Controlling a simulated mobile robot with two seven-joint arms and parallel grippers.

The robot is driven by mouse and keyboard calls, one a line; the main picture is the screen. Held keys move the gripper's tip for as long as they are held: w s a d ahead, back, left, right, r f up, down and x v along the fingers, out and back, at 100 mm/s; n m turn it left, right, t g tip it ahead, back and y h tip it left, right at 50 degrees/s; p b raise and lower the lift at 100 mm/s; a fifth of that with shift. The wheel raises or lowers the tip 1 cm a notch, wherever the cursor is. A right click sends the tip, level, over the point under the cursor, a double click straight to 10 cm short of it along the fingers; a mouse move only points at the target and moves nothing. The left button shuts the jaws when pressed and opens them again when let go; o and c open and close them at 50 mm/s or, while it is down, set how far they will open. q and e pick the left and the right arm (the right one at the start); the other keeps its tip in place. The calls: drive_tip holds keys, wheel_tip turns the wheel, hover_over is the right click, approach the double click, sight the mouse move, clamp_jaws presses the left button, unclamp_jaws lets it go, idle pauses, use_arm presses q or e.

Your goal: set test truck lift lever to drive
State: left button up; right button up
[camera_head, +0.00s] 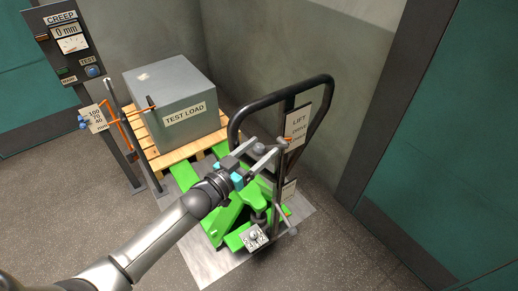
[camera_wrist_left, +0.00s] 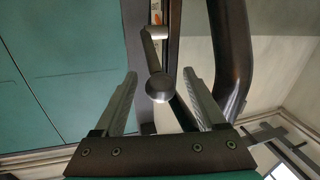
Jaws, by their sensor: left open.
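The green pallet truck (camera_head: 238,205) stands on a metal plate with a black loop handle (camera_head: 233,128). A white sign (camera_head: 297,125) on the handle reads LIFT; its smaller lines are too small to read. The lift lever (camera_head: 282,143), with a grey round knob, is beside the sign, with a small orange mark near it. My left gripper (camera_head: 267,147) is open, with its fingertips close to the lever. In the left wrist view the lever's knob (camera_wrist_left: 160,88) shows between the two open fingers, apart from both. The lever's exact setting cannot be told. My right gripper is not in view.
A grey TEST LOAD block (camera_head: 172,98) sits on a wooden pallet (camera_head: 168,157) over the truck's forks. A CREEP gauge panel (camera_head: 68,45) and a post with a scale (camera_head: 97,118) stand at left. Open floor (camera_head: 340,245) lies at right.

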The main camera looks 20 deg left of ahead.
use_arm(q)
clamp_jaws()
idle(0.5)
idle(0.8)
